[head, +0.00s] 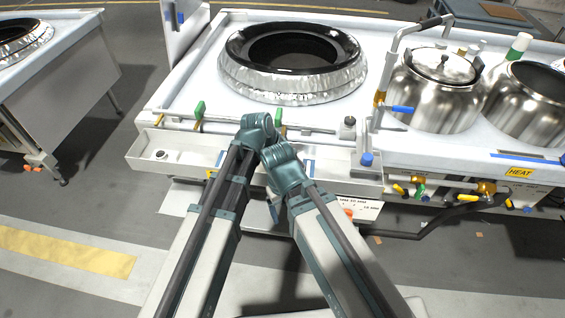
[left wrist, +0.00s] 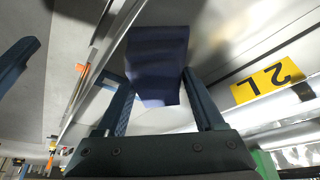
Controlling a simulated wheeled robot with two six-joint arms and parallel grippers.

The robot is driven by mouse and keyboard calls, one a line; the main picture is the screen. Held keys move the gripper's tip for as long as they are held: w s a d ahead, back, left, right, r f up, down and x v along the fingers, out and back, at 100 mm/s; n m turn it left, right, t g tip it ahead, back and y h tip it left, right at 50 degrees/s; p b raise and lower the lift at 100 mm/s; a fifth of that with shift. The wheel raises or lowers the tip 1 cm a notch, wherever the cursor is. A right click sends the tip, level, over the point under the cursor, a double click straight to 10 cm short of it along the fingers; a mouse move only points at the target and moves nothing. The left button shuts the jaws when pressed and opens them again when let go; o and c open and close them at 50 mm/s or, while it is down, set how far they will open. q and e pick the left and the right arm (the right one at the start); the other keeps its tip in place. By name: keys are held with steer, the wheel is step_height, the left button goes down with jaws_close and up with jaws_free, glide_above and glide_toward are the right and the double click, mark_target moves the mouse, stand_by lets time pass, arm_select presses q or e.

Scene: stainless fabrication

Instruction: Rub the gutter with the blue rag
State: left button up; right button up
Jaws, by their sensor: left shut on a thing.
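The blue rag (left wrist: 157,65) is a dark blue folded cloth in the left wrist view. My left gripper (left wrist: 157,88) is shut on it, one finger on each side. The gutter (head: 350,183) is the long pale metal trough along the front of the cooking bench in the head view. I cannot tell whether the rag touches the gutter. A dark blue finger-like part at the left of the left wrist view may belong to my right gripper.
A wok ring with crumpled foil (head: 290,85) sits behind the gutter. Steel pots (head: 437,98) stand to the right. Valves and a HEAT label (head: 519,171) line the front edge. A yellow label (left wrist: 268,84) is close to the rag.

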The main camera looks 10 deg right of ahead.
mark_target(263, 168)
arm_select(q)
steer(key=shift+w+a+r, duration=0.1)
steer(key=shift+w+a, duration=0.1)
steer(key=shift+a, duration=0.65)
steer(key=shift+w+a, duration=0.2)
steer(key=shift+a, duration=0.65)
steer(key=shift+w+a, duration=0.2)
steer(key=shift+a, duration=0.55)
steer(key=shift+w+a, duration=0.2)
steer(key=shift+a, duration=0.75)
steer(key=shift+a, duration=0.1)
steer(key=shift+w+a, duration=0.25)
steer(key=shift+a, duration=0.55)
steer(key=shift+w+a, duration=0.25)
steer(key=shift+a, duration=0.5)
